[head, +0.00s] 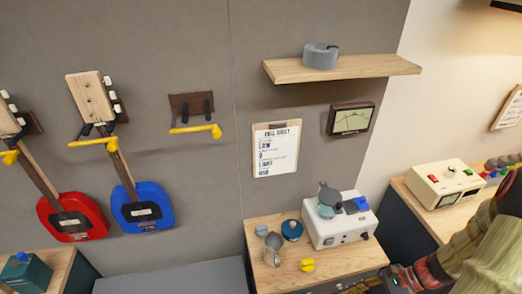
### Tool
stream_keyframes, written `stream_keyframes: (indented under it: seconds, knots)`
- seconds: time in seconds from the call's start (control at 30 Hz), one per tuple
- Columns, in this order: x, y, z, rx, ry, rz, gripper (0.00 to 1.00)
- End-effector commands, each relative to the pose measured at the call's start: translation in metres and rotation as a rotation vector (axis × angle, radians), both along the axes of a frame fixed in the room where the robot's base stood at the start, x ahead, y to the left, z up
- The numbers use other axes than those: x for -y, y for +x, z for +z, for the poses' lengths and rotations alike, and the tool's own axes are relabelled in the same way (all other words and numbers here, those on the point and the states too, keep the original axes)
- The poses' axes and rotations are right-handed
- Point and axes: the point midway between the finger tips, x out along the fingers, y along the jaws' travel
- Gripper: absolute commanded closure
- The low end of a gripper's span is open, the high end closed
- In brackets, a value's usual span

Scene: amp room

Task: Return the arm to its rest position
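My arm (487,247) comes in from the right edge at the lower right of the head view, with an olive covering and a red and dark section near its end. My gripper (398,281) is dark and small at the bottom edge, in front of the right end of the wooden-topped cabinet. Its fingers are partly cut off by the frame, and I cannot tell whether they are open or shut, or whether they hold anything.
The cabinet top (345,263) bears a white device (340,228), a grey pitcher (272,249), a blue-topped jar (292,230) and a yellow item (307,265). A cream meter box (443,183) stands on the right counter. Red (72,217) and blue (142,207) guitars hang left. A shelf (345,68) juts out above.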

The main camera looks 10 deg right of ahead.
Motion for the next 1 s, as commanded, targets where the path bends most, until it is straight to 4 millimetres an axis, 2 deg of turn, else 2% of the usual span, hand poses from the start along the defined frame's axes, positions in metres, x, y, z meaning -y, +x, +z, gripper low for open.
stream_keyframes:
  seconds: [0.1, 0.3, 0.57, 0.77, 1.0]
  knots:
    - [-0.001, -0.004, 0.023, 0.116, -0.170, 0.267, 0.63]
    - [-0.001, -0.004, 0.063, 0.282, -0.420, 0.671, 0.63]
    - [-0.014, 0.008, 0.123, 0.477, -0.718, 1.084, 0.63]
    - [-0.043, 0.014, 0.174, 0.639, -0.922, 1.286, 0.63]
    - [-0.097, 0.016, 0.232, 0.900, -1.087, 1.406, 0.63]
